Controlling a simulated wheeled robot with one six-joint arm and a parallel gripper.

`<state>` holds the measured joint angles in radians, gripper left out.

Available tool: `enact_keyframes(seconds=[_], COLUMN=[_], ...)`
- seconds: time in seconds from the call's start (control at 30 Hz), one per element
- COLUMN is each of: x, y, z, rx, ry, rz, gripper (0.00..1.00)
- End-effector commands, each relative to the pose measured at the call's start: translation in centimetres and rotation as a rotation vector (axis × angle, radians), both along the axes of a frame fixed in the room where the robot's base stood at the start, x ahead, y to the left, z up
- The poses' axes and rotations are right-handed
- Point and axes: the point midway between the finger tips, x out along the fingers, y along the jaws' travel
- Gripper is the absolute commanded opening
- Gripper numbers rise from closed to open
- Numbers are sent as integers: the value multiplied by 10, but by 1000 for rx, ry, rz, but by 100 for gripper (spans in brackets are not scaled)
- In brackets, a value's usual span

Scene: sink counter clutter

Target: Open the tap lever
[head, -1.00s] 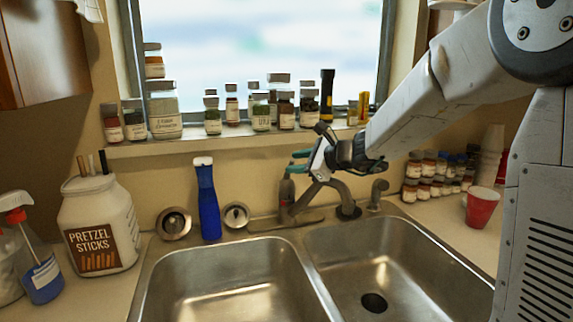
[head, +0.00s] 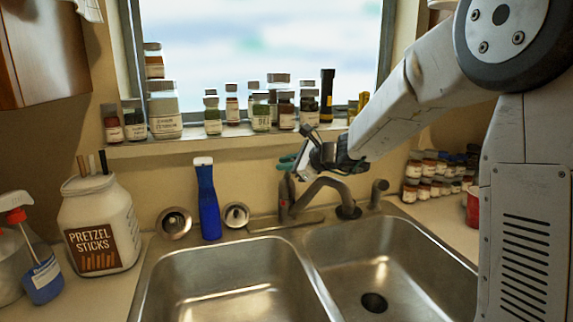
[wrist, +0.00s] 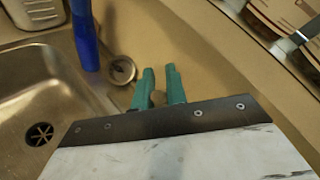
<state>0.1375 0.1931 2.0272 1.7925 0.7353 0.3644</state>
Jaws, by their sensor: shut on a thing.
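The tap (head: 320,188) stands behind the double sink, with its spout curving to the right and a small red mark on its body. Most of the lever is hidden by the fingers and the wrist plate. The fingers are shut on it.
A blue bottle (head: 208,203) and a round metal strainer (head: 237,215) stand left of the tap. Jars (head: 262,112) line the window sill behind. More small jars (head: 425,175) and a red cup (head: 473,205) are at the right. The sink basins (head: 230,275) are empty.

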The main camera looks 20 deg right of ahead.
Motion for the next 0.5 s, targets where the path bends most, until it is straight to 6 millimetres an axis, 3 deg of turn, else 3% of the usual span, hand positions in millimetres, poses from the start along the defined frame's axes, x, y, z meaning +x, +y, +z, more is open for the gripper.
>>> enact_keyframes(seconds=[0.5], x=[24], y=[1], z=[10], rx=[-2], ry=[292], rz=[5], gripper=[0])
